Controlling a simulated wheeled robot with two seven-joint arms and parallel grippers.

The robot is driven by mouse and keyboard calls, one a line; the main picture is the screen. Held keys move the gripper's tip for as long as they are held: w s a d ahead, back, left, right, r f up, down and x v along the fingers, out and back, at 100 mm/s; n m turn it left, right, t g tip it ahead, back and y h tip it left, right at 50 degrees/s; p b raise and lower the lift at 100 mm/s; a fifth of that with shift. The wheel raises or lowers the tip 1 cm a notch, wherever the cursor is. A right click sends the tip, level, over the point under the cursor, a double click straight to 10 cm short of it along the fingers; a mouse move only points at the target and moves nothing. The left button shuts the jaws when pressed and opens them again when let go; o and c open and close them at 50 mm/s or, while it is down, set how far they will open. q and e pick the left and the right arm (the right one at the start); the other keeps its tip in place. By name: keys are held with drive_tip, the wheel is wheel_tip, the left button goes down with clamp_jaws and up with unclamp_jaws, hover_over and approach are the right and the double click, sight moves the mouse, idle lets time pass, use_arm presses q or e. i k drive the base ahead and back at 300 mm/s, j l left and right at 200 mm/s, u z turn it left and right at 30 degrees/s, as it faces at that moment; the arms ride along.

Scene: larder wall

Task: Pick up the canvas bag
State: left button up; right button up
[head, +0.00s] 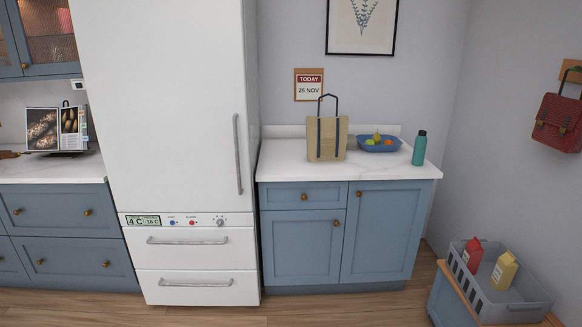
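The canvas bag (327,146) is tan with dark blue straps and a raised dark handle. It stands upright on the white marble-look countertop (290,165), right of the tall white fridge. What is inside it is hidden. Neither of my grippers shows in the head view.
A blue bowl of fruit (378,146) and a teal bottle (419,148) stand on the counter right of the bag. A tall fridge (172,110) bounds the counter on the left. A grey crate (515,300) with two cartons is at the lower right. Wooden floor lies in front.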

sight(326, 137)
drive_tip(key=i, duration=1.3)
drive_tip(key=i+l+u, duration=0.1)
drive_tip(key=i, duration=1.15)
